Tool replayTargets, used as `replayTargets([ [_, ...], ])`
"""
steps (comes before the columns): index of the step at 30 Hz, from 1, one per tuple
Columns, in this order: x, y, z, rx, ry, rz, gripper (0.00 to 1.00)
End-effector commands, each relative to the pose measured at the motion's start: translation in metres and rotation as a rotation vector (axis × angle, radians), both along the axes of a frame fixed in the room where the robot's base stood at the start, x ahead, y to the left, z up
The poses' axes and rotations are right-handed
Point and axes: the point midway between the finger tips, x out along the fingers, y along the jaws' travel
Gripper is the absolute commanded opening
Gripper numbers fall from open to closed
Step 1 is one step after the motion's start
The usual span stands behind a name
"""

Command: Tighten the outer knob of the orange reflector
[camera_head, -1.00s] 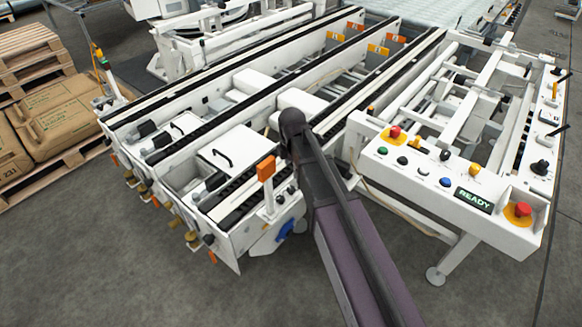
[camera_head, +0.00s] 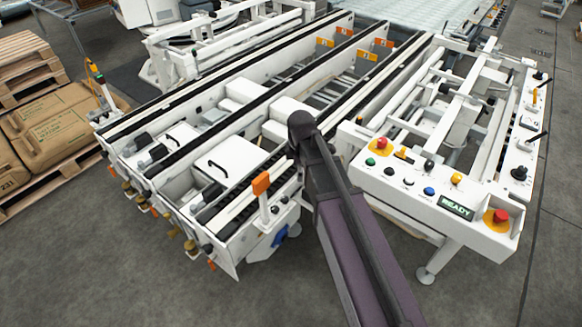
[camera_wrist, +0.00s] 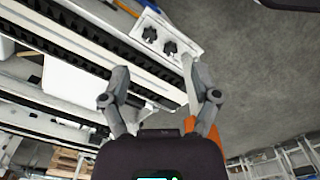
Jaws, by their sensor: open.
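The orange reflector (camera_head: 261,184) stands on a white post at the near corner of the white conveyor frame in the head view. In the wrist view an orange piece (camera_wrist: 208,140), seemingly this reflector, shows partly behind my right finger, with the white post rising beyond it. Two black star-shaped knobs (camera_wrist: 150,34) (camera_wrist: 170,47) sit side by side on a white plate at the top of the wrist view. I cannot tell which is the outer one. My gripper (camera_wrist: 159,98) is open and empty, its fingers apart and short of the knobs in the picture. My arm hides it in the head view.
A control panel (camera_head: 407,187) with buttons and a READY display (camera_head: 457,207) stands right of my arm. Conveyor rails with black belts (camera_head: 245,90) lie left and beyond. Pallets with brown sacks (camera_head: 50,125) are far left. The near floor (camera_head: 100,270) is clear.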

Motion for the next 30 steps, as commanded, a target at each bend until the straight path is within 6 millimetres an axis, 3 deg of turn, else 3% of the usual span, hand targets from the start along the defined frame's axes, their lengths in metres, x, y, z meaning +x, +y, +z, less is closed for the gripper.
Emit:
replayTargets([
  [30, -0.053, -0.082, 0.065, 0.000, 0.000, -0.803, 0.79],
])
